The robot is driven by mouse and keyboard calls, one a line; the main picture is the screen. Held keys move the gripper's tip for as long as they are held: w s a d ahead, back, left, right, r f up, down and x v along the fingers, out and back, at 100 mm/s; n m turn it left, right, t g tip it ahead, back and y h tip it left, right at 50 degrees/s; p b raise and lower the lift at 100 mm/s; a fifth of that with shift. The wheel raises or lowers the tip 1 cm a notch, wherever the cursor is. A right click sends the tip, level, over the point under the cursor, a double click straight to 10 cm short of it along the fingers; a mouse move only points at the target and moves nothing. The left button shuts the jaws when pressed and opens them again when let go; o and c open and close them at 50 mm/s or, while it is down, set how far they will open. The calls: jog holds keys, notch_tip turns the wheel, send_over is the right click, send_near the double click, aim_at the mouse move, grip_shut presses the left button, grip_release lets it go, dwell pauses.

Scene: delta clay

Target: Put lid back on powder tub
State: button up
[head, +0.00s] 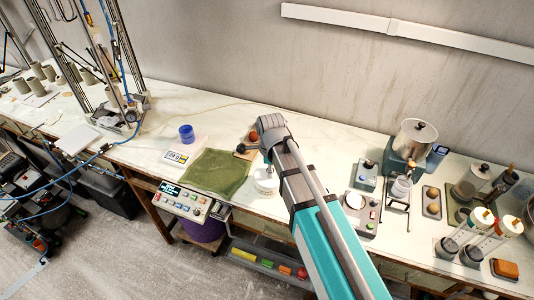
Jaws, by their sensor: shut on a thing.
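A white round tub (266,188) stands on the bench at the centre, just right of the green cloth. My gripper (267,165) points down over the tub, partly hidden by my own wrist and arm. It is shut on a small pale piece, which looks like the tub's lid, at or just above the tub's top. The lid's edge is too small to make out, so I cannot tell whether it touches the rim.
A green cloth (217,173) lies left of the tub, with a button panel (184,201) in front. A blue cup (187,133) stands behind, near a scale display (176,156). Small devices (357,201) and a metal pot (415,138) crowd the right.

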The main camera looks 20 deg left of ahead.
jog(key=w+a+r+p, duration=0.1)
jog(key=w+r+p, duration=0.1)
jog(key=w, duration=0.1)
jog(key=shift+a+r, duration=0.4)
jog(key=shift+f, duration=0.2)
jog(key=shift+f+b, duration=3.05)
jog(key=shift+b, duration=0.2)
jog(key=shift+f, duration=0.2)
dwell(0.5)
jog(key=o, duration=0.9)
jog(key=o, duration=0.4)
